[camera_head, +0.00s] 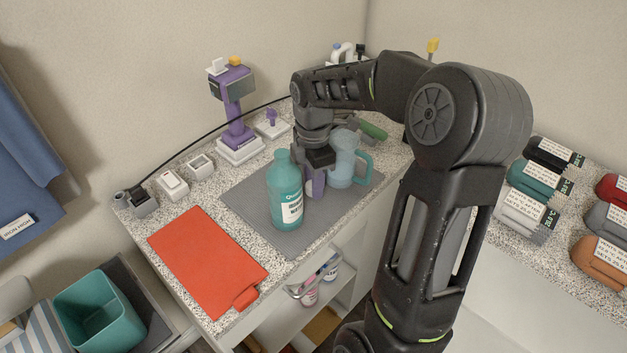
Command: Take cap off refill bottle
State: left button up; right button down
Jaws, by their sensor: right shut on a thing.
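A teal bottle (286,200) with a white label stands upright on the grey mat (246,205). Its narrow top is the same teal, and I cannot tell a separate cap on it. My right gripper (317,168) points down just behind and to the right of this bottle. It is shut on a purple item (317,186) that is partly hidden by the bottle and the gripper. I cannot tell whether the purple item is a bottle or only part of one. My left gripper is not in view.
A light blue jug (343,160) stands close to the right of my gripper. A red board (207,262) lies at the front left. A purple stand (236,110) and small white boxes (172,184) are at the back. A teal bin (98,308) is below left.

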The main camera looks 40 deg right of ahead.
jog(key=shift+f, duration=0.15)
jog(key=c, duration=1.1)
grip_release()
notch_tip(320, 180, up, 12)
jog(key=shift+r, duration=0.2)
